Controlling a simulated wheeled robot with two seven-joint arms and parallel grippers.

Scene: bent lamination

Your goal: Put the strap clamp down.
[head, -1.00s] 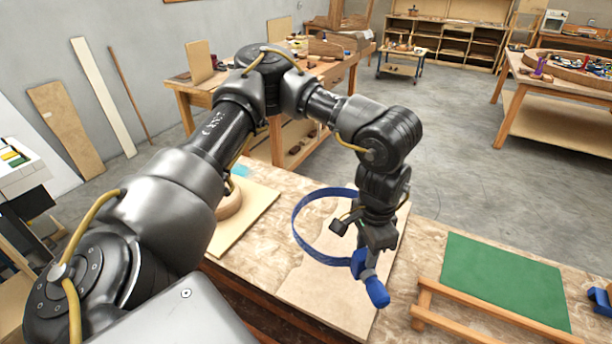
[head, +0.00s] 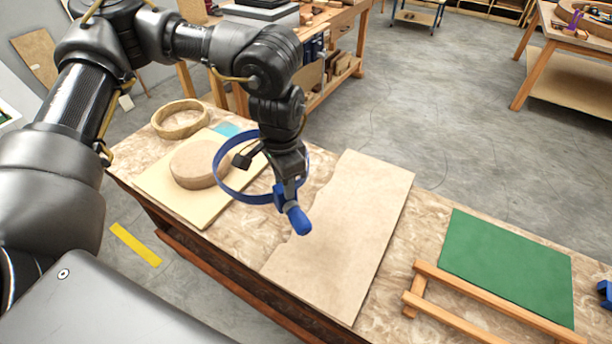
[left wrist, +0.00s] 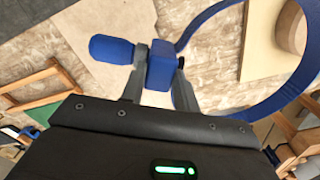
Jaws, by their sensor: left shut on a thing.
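The strap clamp is a blue band loop (head: 222,186) with a blue block and a rounded blue handle (head: 299,220). My left gripper (head: 286,192) is shut on the clamp's block and holds it above the bench, with the loop hanging to the left of the fingers. In the left wrist view the block (left wrist: 160,66) sits between the two fingers, the handle (left wrist: 110,49) points left and the band (left wrist: 300,75) curves off to the right. In the head view the loop overlaps a round wooden form (head: 192,166). My right gripper does not show.
The round form is on a pale board (head: 160,187), with a wooden ring (head: 180,118) behind it. A large bare board (head: 345,225) lies in mid-bench. A green mat (head: 508,265) and a wooden rack (head: 490,305) are at the right. The workbench (head: 425,215) has free surface between the board and mat.

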